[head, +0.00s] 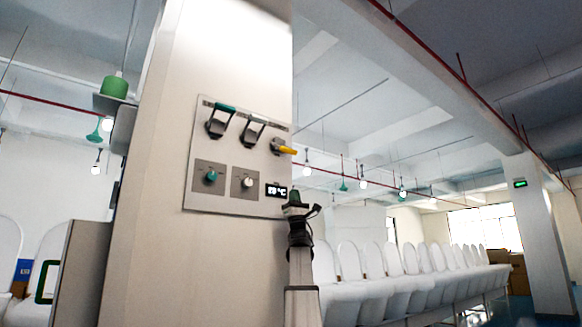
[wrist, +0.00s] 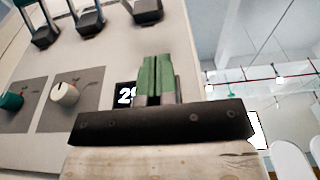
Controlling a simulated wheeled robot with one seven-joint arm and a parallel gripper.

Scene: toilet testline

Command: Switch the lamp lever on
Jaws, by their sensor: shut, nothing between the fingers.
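A control panel (head: 238,150) on a pale pillar carries three levers in its top row. The left lever (head: 219,120) has a teal handle, the middle lever (head: 252,130) a whitish one and the right lever (head: 284,147) a yellow one, which juts out to the right. Their labels are too small to read, so I cannot tell which is the lamp lever. My gripper (head: 295,197) is below the right lever, apart from it, near the panel's lower right. In the wrist view its green fingertips (wrist: 155,75) are together and empty, in front of part of the display.
Below the levers are a teal knob (head: 210,176), a white knob (head: 247,183) and a lit display (head: 276,190). A row of white toilets (head: 385,270) stands behind at the right. The space right of the pillar is open.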

